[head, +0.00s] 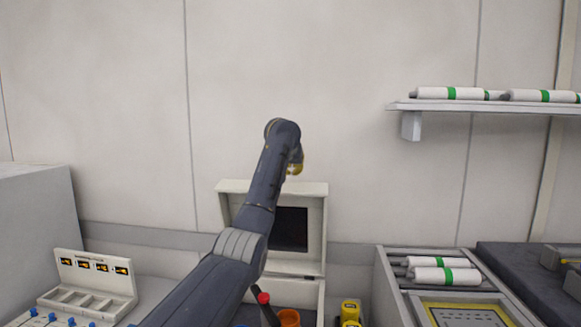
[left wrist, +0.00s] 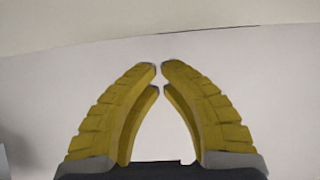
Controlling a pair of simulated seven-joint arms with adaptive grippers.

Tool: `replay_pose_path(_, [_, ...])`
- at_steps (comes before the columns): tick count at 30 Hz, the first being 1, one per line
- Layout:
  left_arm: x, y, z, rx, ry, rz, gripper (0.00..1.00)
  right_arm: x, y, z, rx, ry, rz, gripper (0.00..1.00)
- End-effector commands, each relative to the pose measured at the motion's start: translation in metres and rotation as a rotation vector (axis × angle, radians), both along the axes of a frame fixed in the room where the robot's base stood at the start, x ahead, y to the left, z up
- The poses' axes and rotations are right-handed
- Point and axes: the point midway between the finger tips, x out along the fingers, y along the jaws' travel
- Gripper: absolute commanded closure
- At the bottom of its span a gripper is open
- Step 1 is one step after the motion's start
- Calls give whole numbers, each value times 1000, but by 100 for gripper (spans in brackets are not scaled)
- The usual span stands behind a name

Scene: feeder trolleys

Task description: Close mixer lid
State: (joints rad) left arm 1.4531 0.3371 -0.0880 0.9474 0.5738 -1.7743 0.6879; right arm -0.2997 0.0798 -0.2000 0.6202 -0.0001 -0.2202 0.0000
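A pale, box-like unit stands against the wall in the middle of the head view. Its raised upright part (head: 317,225), which looks like the mixer lid, has a pale frame around a dark panel (head: 291,229). The pale lower body (head: 309,292) sits below it, largely hidden by my left arm. My left gripper (head: 295,168) is above the top edge of the raised part, its yellow fingers small in view. In the left wrist view its two yellow fingers (left wrist: 159,69) almost meet at the tips, with nothing between them. My right gripper does not show.
A wall shelf (head: 489,105) holds white-green cylinders at upper right. A rack (head: 384,287) with similar cylinders stands at lower right. An orange cup (head: 289,318), a red-tipped item (head: 263,298) and a yellow item (head: 350,312) are near the bottom. A labelled tray (head: 98,271) is at left.

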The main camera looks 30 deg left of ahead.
Motion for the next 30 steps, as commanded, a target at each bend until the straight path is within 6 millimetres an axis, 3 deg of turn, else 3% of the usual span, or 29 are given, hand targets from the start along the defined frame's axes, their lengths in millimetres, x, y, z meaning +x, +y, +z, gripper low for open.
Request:
replay_pose_path(18, [-27,-11,-11,0,0,0,100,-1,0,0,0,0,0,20])
replay_pose_path(30, [-34,-14,-13,0,0,0,100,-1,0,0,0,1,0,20])
